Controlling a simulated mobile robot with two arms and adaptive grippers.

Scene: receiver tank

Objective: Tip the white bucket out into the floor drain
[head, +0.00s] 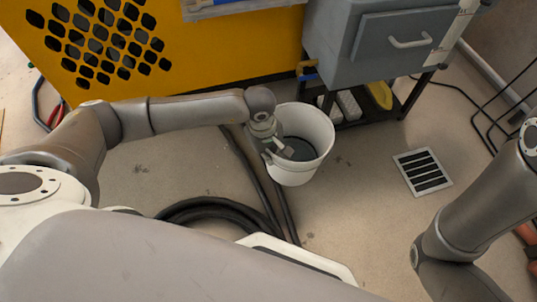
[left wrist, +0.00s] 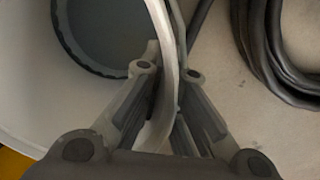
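The white bucket (head: 303,168) stands upright on the floor, just in front of the grey cabinet. Dark grey-green contents or a dark bottom show inside it. My left gripper (head: 284,152) is at the bucket's left rim. In the left wrist view the bucket's wall (left wrist: 163,25) runs between the two fingers (left wrist: 167,70), which close in on it from both sides. The floor drain (head: 422,172) is a square metal grate with dark slots, set in the floor to the right of the bucket. My right gripper is not in view; only links of that arm show at the right.
A grey cabinet (head: 375,45) on a dark stand is behind the bucket, with a yellow object (head: 379,95) on its lower shelf. A yellow machine (head: 215,55) stands at the back left. Black hoses (head: 205,207) lie left of the bucket. Floor between bucket and drain is clear.

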